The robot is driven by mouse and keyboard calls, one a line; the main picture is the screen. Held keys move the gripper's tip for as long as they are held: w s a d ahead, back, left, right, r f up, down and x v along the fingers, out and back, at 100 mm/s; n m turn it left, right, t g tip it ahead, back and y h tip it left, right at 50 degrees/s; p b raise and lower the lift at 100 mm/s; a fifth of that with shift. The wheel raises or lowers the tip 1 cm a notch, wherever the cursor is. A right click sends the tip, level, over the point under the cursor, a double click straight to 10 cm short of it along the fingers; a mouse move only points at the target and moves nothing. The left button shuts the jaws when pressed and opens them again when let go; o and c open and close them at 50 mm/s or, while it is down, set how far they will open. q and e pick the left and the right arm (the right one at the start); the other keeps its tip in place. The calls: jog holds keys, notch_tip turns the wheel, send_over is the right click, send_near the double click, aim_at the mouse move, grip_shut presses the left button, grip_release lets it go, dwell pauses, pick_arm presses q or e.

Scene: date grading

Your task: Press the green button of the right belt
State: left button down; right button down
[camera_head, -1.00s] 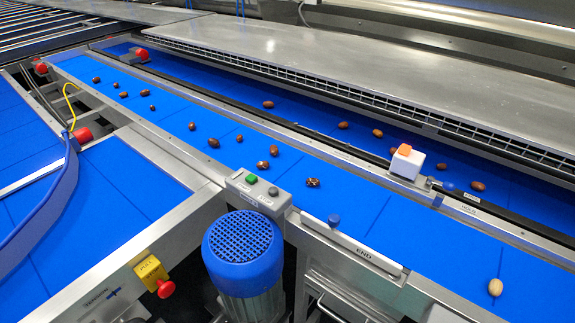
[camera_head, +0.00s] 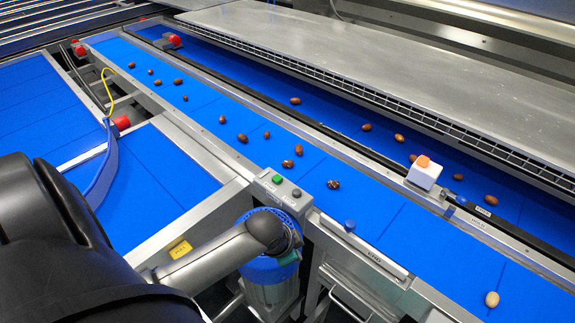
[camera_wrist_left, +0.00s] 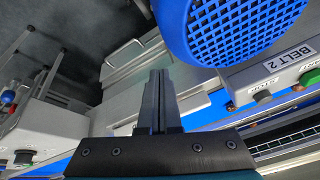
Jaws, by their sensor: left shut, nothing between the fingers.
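The green button (camera_head: 277,179) is on a grey control box (camera_head: 268,190) at the near edge of the blue belt with dates (camera_head: 205,98). A dark button (camera_head: 296,193) sits beside it. In the wrist view the green button (camera_wrist_left: 310,77) is at the right edge, by a "BELT 2" label (camera_wrist_left: 287,58). My left gripper (camera_wrist_left: 160,76) is shut and empty, apart from the button. In the head view my left arm reaches over the blue motor cover, below the box; its fingers cannot be made out there. My right gripper is not in view.
The blue motor cover (camera_wrist_left: 240,30) is close to my left gripper and the box. A white block with an orange top (camera_head: 424,173) stands on the rail between two belt lanes. Red knobs (camera_head: 121,123) sit on frame corners. A steel cover (camera_head: 400,70) lies behind.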

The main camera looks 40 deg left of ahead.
pick_arm(q)
jog(key=shift+m+t, duration=0.6)
jog(key=shift+m, duration=0.2)
jog(key=w+a+r, duration=0.2)
jog(key=a, duration=0.1)
jog(key=w+a+r, duration=0.1)
jog(key=w+a, duration=0.2)
jog(key=w+a+r+p, duration=0.1)
jog(key=w+a+r, duration=0.1)
jog(key=w+a, duration=0.1)
jog(key=shift+w+r, duration=0.1)
jog(key=shift+r, duration=0.2)
notch_tip(320, 180, up, 9)
jog(key=t+y, duration=0.1)
jog(key=t, duration=0.1)
send_over(275, 179)
jog(key=shift+r+m+p, duration=0.1)
jog(key=shift+m+p, duration=0.2)
jog(key=shift+p, duration=0.15)
notch_tip(275, 179, down, 8)
jog(key=b, duration=0.7)
jog(key=shift+r, duration=0.2)
jog(key=shift+f+b, duration=0.45)
jog(key=shift+f, duration=0.15)
jog(key=shift+f, duration=0.1)
jog(key=shift+f, duration=0.3)
